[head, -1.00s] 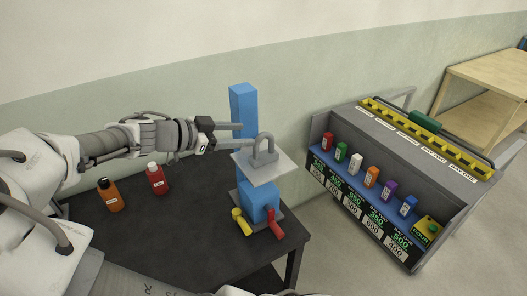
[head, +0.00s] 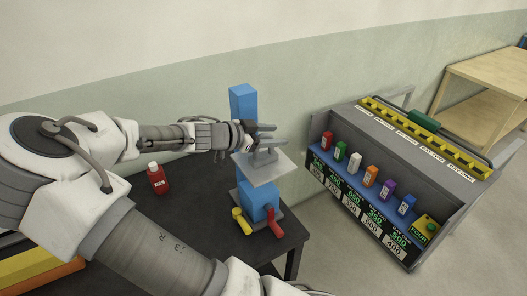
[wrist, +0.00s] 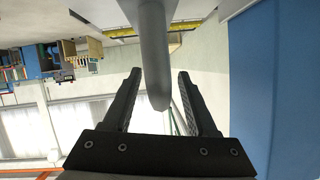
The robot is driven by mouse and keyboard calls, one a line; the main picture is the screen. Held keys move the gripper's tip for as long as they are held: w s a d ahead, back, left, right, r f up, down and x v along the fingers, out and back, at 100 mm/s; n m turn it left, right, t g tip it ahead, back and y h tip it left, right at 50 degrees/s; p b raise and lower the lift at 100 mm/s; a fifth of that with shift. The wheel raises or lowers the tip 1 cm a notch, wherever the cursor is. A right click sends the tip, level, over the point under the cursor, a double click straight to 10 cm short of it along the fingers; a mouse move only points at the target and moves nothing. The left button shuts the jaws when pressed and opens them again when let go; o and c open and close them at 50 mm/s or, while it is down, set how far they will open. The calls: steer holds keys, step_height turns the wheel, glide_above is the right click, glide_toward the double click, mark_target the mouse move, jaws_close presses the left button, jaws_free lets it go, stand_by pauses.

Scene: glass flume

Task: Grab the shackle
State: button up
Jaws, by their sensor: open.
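The grey shackle (head: 264,156) stands on a light grey plate (head: 262,174) on the blue stand (head: 243,104). My gripper (head: 268,134) is at the shackle's upper part in the head view and partly covers it. In the wrist view, my gripper (wrist: 158,78) is open, with its dark fingers apart. A rounded grey bar of the shackle (wrist: 154,50) shows between the two fingers, with gaps visible on both sides. Contact with the fingers is not visible.
A red bottle (head: 157,179) stands on the dark table (head: 183,210). A yellow valve handle (head: 241,221) and a red one (head: 274,223) sit low on the stand. A grey cart (head: 398,180) with several coloured bottles is to the right.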

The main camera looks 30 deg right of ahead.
jaws_close()
stand_by(0.3)
stand_by(1.1)
